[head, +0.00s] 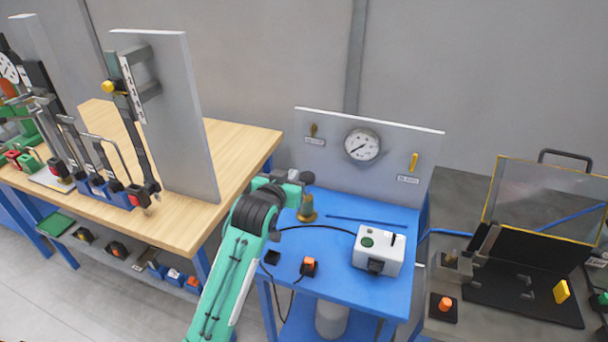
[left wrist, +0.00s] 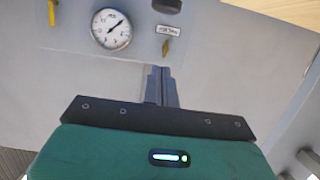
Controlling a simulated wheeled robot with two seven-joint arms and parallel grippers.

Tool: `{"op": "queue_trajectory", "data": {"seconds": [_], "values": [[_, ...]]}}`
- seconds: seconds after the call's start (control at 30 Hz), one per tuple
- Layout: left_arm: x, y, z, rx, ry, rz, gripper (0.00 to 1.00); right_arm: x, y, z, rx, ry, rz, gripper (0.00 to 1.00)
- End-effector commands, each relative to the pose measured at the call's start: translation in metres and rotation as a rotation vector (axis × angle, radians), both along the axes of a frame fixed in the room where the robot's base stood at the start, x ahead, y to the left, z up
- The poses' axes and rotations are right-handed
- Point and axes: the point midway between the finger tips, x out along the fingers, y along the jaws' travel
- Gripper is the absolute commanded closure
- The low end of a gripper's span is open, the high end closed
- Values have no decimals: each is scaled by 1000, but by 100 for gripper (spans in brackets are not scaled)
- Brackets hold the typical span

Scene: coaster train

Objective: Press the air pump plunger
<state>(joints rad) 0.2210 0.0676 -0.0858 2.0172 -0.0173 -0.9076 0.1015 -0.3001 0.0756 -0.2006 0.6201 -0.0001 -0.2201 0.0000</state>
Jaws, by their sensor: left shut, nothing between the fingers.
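A brass fitting (head: 307,209) stands on the blue table (head: 340,285), with a dark round knob (head: 307,177) above it; this looks like the air pump and its plunger. My left gripper (head: 293,189) is beside the knob, on its left in the head view, and partly hides the pump's upper part. I cannot tell whether they touch. In the left wrist view the closed fingers (left wrist: 161,86) hold nothing, and a dark round thing (left wrist: 167,5), probably the knob, shows at the top edge. My right gripper is not in view.
A white box (head: 378,248) and an orange-topped switch (head: 309,266) sit on the blue table. A wooden bench (head: 235,145) is left, a grey bench (head: 440,328) right.

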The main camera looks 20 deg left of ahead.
Motion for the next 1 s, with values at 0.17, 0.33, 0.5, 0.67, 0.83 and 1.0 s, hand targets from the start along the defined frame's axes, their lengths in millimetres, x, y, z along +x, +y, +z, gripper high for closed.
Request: {"op": "queue_trajectory", "data": {"seconds": [0.17,0.33,0.5,0.67,0.83,1.0], "values": [[6,0,0,0,0,0,100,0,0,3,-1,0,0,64],[25,-1,-4,0,2,0,100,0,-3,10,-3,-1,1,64],[53,-2,-11,0,3,0,100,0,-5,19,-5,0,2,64],[77,-3,-17,0,2,0,100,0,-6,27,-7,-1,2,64],[99,-4,-23,0,2,0,100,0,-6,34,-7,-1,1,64],[96,-3,-51,0,5,0,100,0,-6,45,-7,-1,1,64]]}}
